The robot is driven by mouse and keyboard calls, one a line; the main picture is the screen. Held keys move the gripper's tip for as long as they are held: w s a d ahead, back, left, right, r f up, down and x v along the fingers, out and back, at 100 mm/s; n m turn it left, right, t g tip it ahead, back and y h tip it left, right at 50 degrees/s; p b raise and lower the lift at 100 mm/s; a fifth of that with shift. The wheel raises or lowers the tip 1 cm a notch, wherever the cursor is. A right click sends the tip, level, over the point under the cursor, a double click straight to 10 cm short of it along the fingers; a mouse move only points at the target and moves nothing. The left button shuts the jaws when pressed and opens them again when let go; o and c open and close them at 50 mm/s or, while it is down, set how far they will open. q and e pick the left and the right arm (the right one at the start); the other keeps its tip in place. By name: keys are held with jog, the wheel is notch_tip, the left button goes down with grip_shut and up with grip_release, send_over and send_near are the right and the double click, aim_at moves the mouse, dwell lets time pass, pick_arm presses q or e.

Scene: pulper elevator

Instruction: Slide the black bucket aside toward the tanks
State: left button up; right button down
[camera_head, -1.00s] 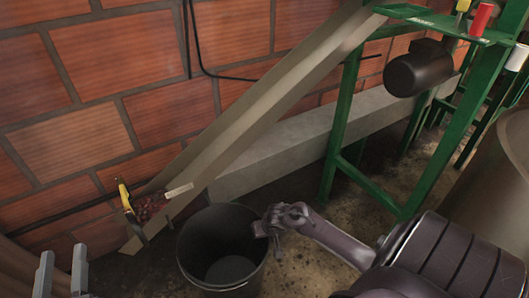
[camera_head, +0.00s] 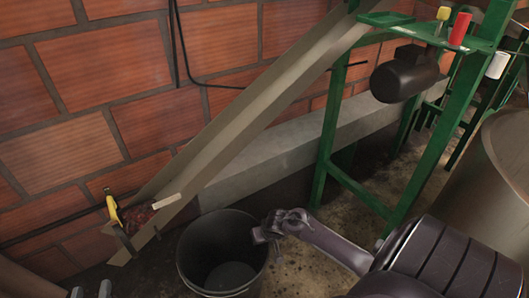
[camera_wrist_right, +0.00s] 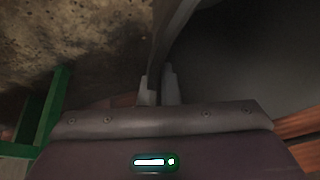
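The black bucket (camera_head: 188,268) stands upright on the floor to the right of the chute's lower end in the head view. My right gripper (camera_head: 268,228) is at the bucket's right rim. In the right wrist view its two fingers (camera_wrist_right: 158,88) lie close on either side of the bucket wall (camera_wrist_right: 176,40), with the dark bucket interior to the right and floor to the left. My left gripper (camera_head: 91,291) shows only its fingertips at the bottom left, apart, with nothing seen between them. A brown tank (camera_head: 502,165) stands at the right edge.
A sloping metal chute (camera_head: 250,115) holds dark red cherries (camera_head: 138,216) by a yellow-handled part (camera_head: 113,208) at its low end. A green frame (camera_head: 322,150) carries a dark motor (camera_head: 404,75). Floor (camera_head: 325,270) is open between bucket and frame.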

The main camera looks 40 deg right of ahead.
jog(key=c, duration=1.6)
grip_release()
jog(key=shift+r, duration=0.1)
